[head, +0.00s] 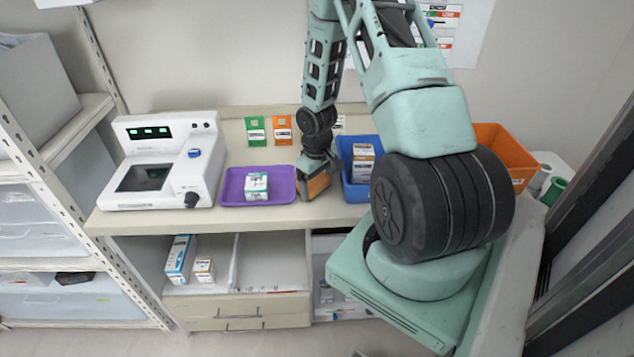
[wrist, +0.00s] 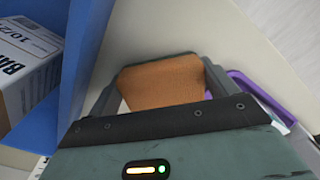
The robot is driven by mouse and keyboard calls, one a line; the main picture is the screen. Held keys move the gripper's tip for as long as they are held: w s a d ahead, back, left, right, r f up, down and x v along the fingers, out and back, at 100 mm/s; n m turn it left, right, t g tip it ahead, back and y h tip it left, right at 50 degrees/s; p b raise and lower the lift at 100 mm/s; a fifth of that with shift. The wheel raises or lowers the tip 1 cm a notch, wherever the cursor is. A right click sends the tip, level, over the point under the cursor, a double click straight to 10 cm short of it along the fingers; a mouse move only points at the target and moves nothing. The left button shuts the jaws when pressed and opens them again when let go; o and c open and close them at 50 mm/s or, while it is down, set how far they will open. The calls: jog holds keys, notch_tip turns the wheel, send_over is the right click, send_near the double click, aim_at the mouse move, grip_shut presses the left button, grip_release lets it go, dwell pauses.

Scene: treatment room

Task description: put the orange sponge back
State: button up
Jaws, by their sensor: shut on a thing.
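The orange sponge (wrist: 160,80) is between the two fingers of my gripper (wrist: 162,92) in the wrist view. In the head view the sponge (head: 320,184) shows under my gripper (head: 314,182), at the counter between the purple tray and the blue bin. My gripper is shut on it. I cannot tell whether the sponge touches the counter.
The purple tray (head: 230,198) holds a small box (head: 256,186). The blue bin (head: 352,192) holds boxes (head: 362,165) and stands close to my gripper's right. An orange bin (head: 512,160) is farther right. A white device (head: 165,160) stands at the left.

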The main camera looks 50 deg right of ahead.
aim_at(317, 182)
jog(key=shift+f, duration=0.1)
jog(key=o, duration=0.8)
notch_tip(317, 182, up, 12)
jog(key=b, duration=0.2)
jog(key=w+a+r+n, duration=0.1)
jog(key=a+r, duration=0.2)
jog(key=a, duration=0.5)
jog(key=w+a+r+n, duration=0.1)
jog(key=a+r+n, duration=0.1)
jog(key=a, duration=0.6)
jog(key=s+a+r+n, duration=0.2)
jog(key=s+a+r, duration=0.15)
jog(key=a, duration=0.55)
jog(key=s+a+r+n, duration=0.1)
jog(key=s+a+r, duration=0.1)
jog(key=s+a, duration=0.5)
jog(key=s+a+r+n, duration=0.1)
jog(key=s+a+n, duration=0.1)
jog(key=s+a, duration=0.5)
jog(key=shift+s+a+r+n+y, duration=0.3)
jog(key=shift+s+a+n, duration=0.1)
jog(key=shift+a, duration=0.35)
